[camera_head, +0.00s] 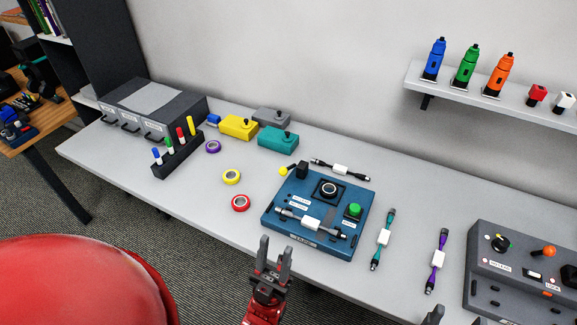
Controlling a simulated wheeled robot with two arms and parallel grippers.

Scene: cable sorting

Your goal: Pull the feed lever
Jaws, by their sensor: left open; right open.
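A grey control box (493,279) stands at the right edge, partly cut off. It carries a lever with an orange knob (549,251) and a dark dial; its labels are too small to read. A blue device (277,218) in the middle has a lever with a yellow knob (283,171) on its left side and a green button (354,210). I cannot tell by label which is the feed lever. My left gripper (276,254) is open and empty in front of the blue device. My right gripper (456,318) shows only its open fingertips at the bottom edge, left of the grey box.
A cable lies across the blue device. Loose cables with white tags lie behind it (340,169) and to its right (384,238), (438,260). Tape rolls (240,203), pens, small boxes and drawers (150,110) are left. A shelf (455,92) hangs above.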

